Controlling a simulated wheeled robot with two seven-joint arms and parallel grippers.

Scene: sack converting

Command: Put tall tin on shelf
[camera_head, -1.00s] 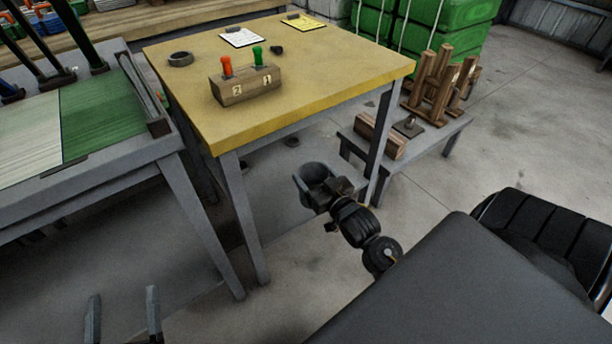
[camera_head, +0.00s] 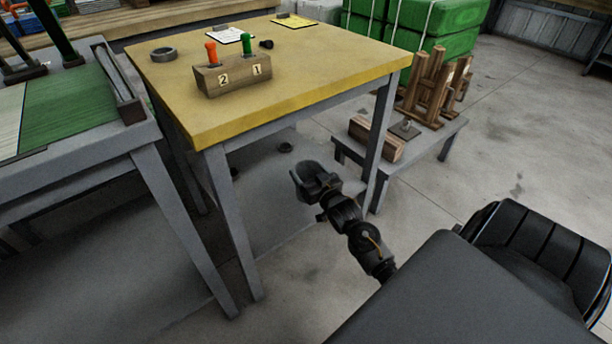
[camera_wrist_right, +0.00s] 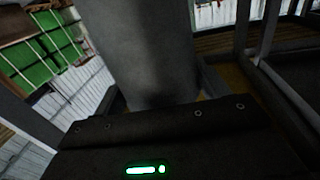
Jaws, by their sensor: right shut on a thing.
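A plain grey cylinder, seemingly the tall tin (camera_wrist_right: 145,50), stands large in front of my right gripper in the right wrist view. Its top and the fingertips are out of that picture or hidden. In the head view my right gripper (camera_head: 317,183) is low, beside the yellow table's front right leg, and is shut on the tin. Only a small grey rounded part of the tin (camera_head: 303,172) seems to show there. My left gripper is not in view. I cannot make out the shelf for certain.
A yellow-topped table (camera_head: 300,75) carries a wooden block (camera_head: 235,76) with a red and a green handle, a dark ring (camera_head: 164,54) and papers. A low grey bench (camera_head: 432,148) with wooden pieces stands to the right. Open concrete floor (camera_head: 500,160) lies beyond it.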

